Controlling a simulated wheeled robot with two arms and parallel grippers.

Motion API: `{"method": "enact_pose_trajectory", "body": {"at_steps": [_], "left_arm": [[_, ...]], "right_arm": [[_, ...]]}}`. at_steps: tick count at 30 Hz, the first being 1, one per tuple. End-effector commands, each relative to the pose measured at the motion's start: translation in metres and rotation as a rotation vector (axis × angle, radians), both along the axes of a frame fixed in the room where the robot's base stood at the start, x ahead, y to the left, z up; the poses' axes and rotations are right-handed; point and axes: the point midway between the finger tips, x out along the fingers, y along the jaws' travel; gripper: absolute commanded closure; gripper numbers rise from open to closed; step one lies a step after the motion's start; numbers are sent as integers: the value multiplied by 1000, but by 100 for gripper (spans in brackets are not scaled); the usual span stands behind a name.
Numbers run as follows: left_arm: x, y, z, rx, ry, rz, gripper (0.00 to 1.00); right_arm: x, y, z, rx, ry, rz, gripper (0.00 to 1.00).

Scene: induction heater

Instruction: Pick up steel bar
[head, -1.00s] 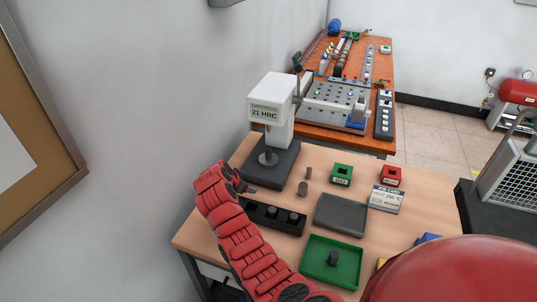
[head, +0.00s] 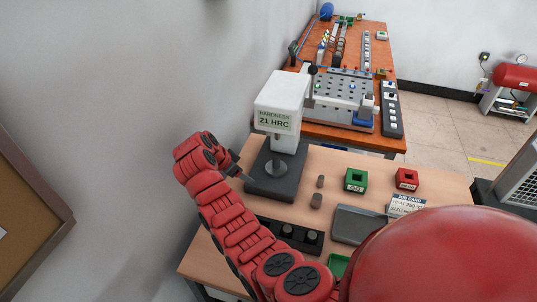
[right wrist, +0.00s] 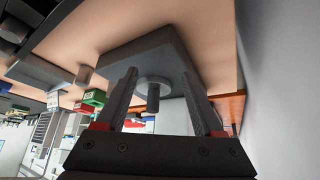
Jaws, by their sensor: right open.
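A dark cylinder (right wrist: 153,98) stands on a round disc on the hardness tester's base in the right wrist view. I cannot tell whether it is the steel bar or part of the tester. In the head view the white tester (head: 283,108) reads 21 HRC, and a post on a disc (head: 276,168) shows under its head. Two small grey-brown cylinders, one thin (head: 321,181) and one thicker (head: 316,201), stand on the table right of the tester. My right gripper (head: 240,170) is open beside the base's left side; in its wrist view its fingers (right wrist: 160,73) are apart and empty. My left gripper is out of view.
A black holder (head: 290,234) with several round pieces and a grey tray (head: 362,222) lie in front. The wall (head: 130,80) is close on the left.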

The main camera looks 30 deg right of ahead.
Motion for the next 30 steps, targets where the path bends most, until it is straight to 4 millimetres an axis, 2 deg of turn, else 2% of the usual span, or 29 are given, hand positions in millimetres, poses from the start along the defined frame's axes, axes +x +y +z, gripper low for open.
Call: {"method": "enact_pose_trajectory", "body": {"at_steps": [6,10,20,24,30], "left_arm": [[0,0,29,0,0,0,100],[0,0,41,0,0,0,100],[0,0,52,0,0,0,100],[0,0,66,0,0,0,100],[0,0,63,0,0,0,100]], "right_arm": [[4,-45,7,0,3,-4,31],[7,-69,6,0,4,-4,31],[10,-95,3,-1,2,-2,31],[11,-116,5,0,5,-4,31],[15,-126,-14,-2,3,-2,31]]}}
